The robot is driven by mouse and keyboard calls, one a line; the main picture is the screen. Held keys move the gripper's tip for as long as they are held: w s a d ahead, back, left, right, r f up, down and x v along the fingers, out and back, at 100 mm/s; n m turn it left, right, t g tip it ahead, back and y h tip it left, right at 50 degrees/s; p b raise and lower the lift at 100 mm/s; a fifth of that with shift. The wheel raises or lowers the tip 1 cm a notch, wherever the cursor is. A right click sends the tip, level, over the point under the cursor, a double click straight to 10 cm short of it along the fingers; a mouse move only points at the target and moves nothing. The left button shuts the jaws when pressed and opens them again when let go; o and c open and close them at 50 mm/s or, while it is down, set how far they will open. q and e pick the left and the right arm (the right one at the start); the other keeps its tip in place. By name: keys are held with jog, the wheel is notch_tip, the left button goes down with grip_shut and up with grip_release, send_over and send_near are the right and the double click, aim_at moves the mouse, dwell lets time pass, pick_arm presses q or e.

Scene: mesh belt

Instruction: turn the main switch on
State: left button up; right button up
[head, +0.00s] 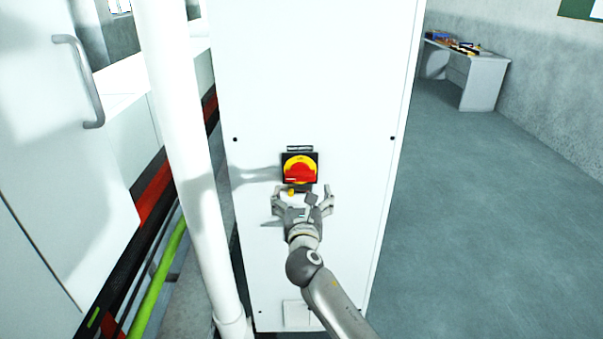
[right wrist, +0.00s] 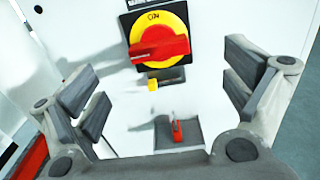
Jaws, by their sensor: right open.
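The main switch (head: 300,169) is a red rotary knob on a yellow disc with a black square plate, set on the front of a white cabinet (head: 310,80). In the right wrist view the red knob (right wrist: 160,48) lies about level, below the word ON on the yellow disc. My right gripper (head: 303,194) is open and empty just below the switch in the head view. In the right wrist view its fingers stand to either side, with the switch beyond them and nothing between the pads. My left gripper is not in view.
A small yellow piece (right wrist: 153,85) sits under the switch, and a small red part (right wrist: 177,131) on a grey plate lies lower. A white pipe (head: 185,140) stands left of the cabinet. A desk (head: 480,80) stands far right; the floor (head: 480,220) there is clear.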

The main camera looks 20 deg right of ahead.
aim_at(300, 176)
jog(key=x, duration=0.8)
jog(key=shift+a+f, duration=0.15)
jog(key=shift+w, duration=0.75)
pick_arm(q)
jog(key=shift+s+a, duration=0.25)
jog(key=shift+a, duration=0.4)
pick_arm(e)
jog(key=shift+w+d, duration=0.25)
jog(key=shift+w, duration=0.1)
jog(key=c, duration=1)
